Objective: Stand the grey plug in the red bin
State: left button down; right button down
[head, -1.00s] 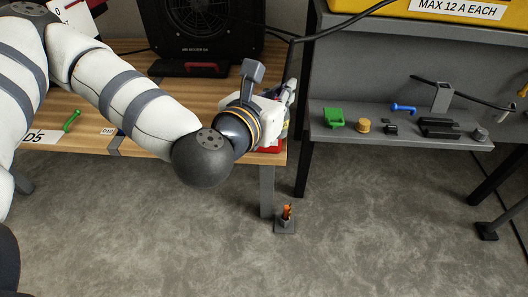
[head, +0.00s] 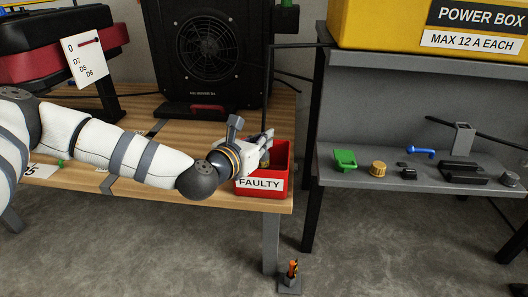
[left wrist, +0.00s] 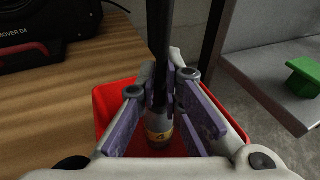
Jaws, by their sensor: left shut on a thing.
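The red bin (head: 278,186), labelled FAULTY, stands at the right front corner of the wooden table. It also shows in the left wrist view (left wrist: 102,100) below the fingers. My left gripper (head: 268,143) is at the bin's top. In the left wrist view its purple-padded fingers (left wrist: 172,108) are shut on the grey plug (left wrist: 160,123). The plug has a yellow band marked 4 and points down into the bin, with a black cable (head: 267,95) rising from its upper end. I cannot tell whether its lower end touches the bin floor. My right gripper is not in view.
A black fan heater (head: 205,55) stands behind the bin. To the right, a grey shelf (head: 330,172) holds a green piece (head: 345,160), a yellow knob (head: 378,169) and several other small parts. A yellow power box (head: 400,28) is above.

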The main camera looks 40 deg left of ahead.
pick_arm(q)
notch_tip(320, 180, down, 2)
jog(key=shift+f, duration=0.1)
jog(key=shift+f+b, duration=0.25)
jog(key=shift+b, duration=0.05)
jog(key=c, duration=1.7)
grip_release()
jog(key=shift+r, duration=0.15)
jog(key=shift+s+d+r+p, duration=0.1)
jog(key=shift+s+r+p, duration=0.1)
jog(key=shift+s+p, duration=0.15)
jog(key=p+v, duration=0.2)
jog(key=v, duration=0.9)
jog(key=shift+s+d, duration=0.15)
